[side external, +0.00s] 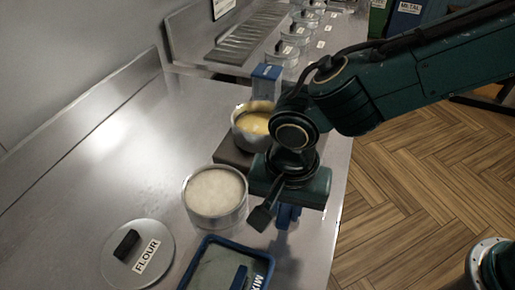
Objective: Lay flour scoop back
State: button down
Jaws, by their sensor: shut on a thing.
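My gripper (275,214) points down at the table's right edge, just right of the open flour tub (215,220). It is shut on a blue piece (288,216), which looks like the flour scoop; the gripper hides most of it. The round tub is full of pale flour, and its top is uncovered. The flour lid (165,241), round and grey with a black handle and a FLOUR label, lies flat on the table to the left of the tub. A blue-rimmed tray (197,258) with a partly visible label stands in front of the tub.
A metal bowl (243,137) of yellow mixture sits on a dark block (230,154) behind the tub, close to my arm. A blue box (266,73) stands behind it. Several lidded canisters line the far counter. The steel table (110,165) is clear at left.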

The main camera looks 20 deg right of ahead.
jog(key=shift+f, duration=1.85)
jog(key=shift+f, duration=0.2)
jog(key=c, duration=1.2)
grip_release()
jog(key=shift+r, duration=0.1)
jog(key=r, duration=1.3)
jog(key=shift+s+a+r, duration=0.3)
jog(key=shift+s, duration=0.05)
